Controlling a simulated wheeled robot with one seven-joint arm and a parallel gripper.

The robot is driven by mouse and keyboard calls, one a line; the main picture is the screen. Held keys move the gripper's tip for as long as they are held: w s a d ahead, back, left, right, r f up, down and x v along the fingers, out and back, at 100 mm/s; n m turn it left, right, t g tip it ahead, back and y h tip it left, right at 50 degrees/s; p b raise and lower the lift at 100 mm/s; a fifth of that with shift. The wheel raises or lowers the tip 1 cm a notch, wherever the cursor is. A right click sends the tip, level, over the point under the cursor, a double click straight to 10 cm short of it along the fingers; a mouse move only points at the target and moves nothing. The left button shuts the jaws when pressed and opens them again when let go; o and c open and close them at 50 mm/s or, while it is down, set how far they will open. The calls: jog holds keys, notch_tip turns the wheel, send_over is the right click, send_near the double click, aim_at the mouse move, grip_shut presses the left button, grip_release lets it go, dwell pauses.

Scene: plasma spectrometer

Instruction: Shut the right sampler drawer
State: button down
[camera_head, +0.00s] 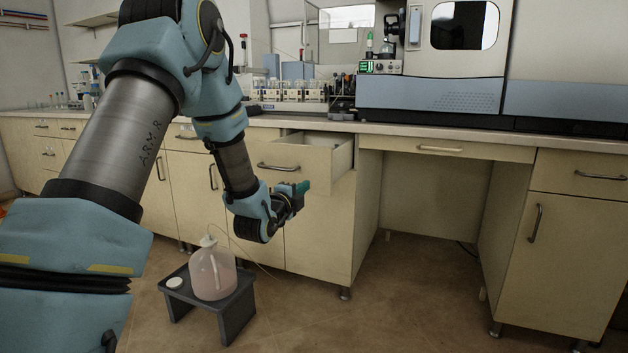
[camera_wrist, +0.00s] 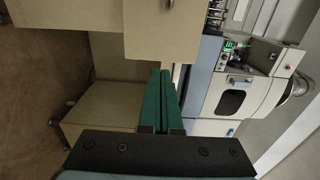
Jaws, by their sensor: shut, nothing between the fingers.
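The sampler drawer (camera_head: 285,160) is pulled out from the cabinet below the worktop, left of the knee space. Its front has a dark bar handle (camera_head: 278,168), and its open top and right side wall show in the head view. My gripper (camera_head: 303,187) is shut and empty, with green fingers, close to the lower right part of the drawer front. Whether it touches the drawer cannot be told. In the wrist view, which is turned sideways, the shut green fingers (camera_wrist: 160,100) point towards a beige box that looks like the drawer (camera_wrist: 160,32).
The worktop (camera_head: 420,135) carries a large spectrometer (camera_head: 430,90) and a row of bottles. A low stool (camera_head: 235,300) with a pink-liquid jug (camera_head: 212,275) stands on the floor below my arm. The knee space (camera_head: 435,195) is empty. Another drawer (camera_head: 585,176) at the right is closed.

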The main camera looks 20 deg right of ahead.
aim_at(323, 173)
jog(key=x, duration=1.1)
jog(key=shift+w, duration=0.1)
jog(key=shift+d, duration=0.15)
